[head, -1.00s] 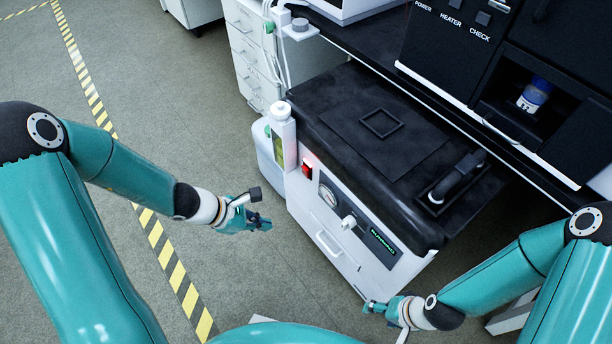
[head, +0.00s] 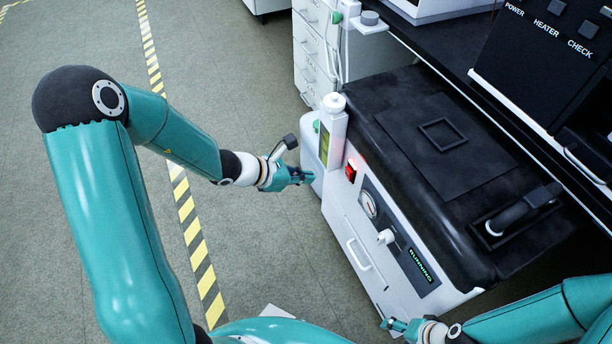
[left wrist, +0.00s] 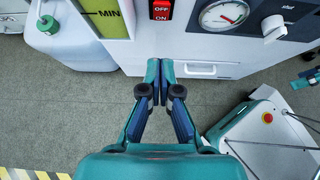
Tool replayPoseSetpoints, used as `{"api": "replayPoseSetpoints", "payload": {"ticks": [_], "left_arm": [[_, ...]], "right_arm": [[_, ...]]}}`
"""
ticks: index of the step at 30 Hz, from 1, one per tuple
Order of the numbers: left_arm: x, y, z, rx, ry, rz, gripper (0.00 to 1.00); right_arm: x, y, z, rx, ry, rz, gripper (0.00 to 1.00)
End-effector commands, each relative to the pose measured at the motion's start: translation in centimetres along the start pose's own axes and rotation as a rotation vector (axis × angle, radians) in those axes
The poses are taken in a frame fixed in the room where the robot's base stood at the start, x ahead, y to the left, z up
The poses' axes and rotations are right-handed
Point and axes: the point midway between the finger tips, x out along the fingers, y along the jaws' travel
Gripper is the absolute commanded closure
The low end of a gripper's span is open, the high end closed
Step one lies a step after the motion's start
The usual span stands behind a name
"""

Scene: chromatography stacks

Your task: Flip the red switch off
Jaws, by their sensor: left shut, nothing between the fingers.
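The red switch (head: 350,171) sits on the white front panel of the pump unit (head: 345,225), near its left end, and glows red. In the left wrist view the switch (left wrist: 162,10) is at the top edge, with OFF and ON lettering below its red part; its upper part is cut off. My left gripper (head: 307,177) is shut and empty, left of the switch and apart from the panel. In the left wrist view its fingertips (left wrist: 159,66) meet below the switch. My right gripper (head: 392,324) is low, by the unit's lower front; its fingers are too small to read.
A gauge (head: 368,205), a white knob (head: 386,237) and a green-lit RUNNING display (head: 421,265) are right of the switch.

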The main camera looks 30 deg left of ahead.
Motion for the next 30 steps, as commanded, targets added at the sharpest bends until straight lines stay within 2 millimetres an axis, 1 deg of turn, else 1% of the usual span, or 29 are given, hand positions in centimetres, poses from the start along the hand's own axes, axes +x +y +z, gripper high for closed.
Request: {"api": "replayPoseSetpoints", "payload": {"ticks": [1,3,9,11,12,13,18,22,30], "left_arm": [[1.3,-0.1,-0.3,0.000,0.001,-0.004,1.00],[2.8,-0.2,-0.4,0.001,0.002,-0.005,1.00],[6.9,-0.1,-0.3,0.001,0.001,-0.004,1.00],[7.8,-0.1,0.1,0.004,0.000,-0.004,1.00],[8.1,-0.1,0.8,0.005,0.000,-0.002,1.00],[8.4,-0.1,1.2,0.005,0.000,-0.002,1.00],[9.6,-0.1,2.4,0.002,0.002,-0.002,1.00],[10.0,-0.1,2.8,0.001,0.002,-0.001,1.00],[10.0,-0.1,2.8,0.000,0.002,-0.001,1.00]], "right_arm": [[0.6,0.2,0.0,0.000,0.000,0.000,0.33],[1.1,0.4,0.0,0.000,0.000,0.000,0.33],[2.1,0.8,0.0,0.000,0.000,0.000,0.33],[2.1,0.8,0.0,0.000,0.000,0.000,0.33],[1.9,0.7,0.0,0.000,0.000,0.000,0.33],[1.9,0.7,0.0,0.000,0.000,0.000,0.33],[1.8,0.7,0.0,0.000,0.000,0.000,0.33],[1.8,0.7,0.0,0.000,0.000,0.000,0.33],[1.8,0.7,0.0,0.000,0.000,0.000,0.33]]}}
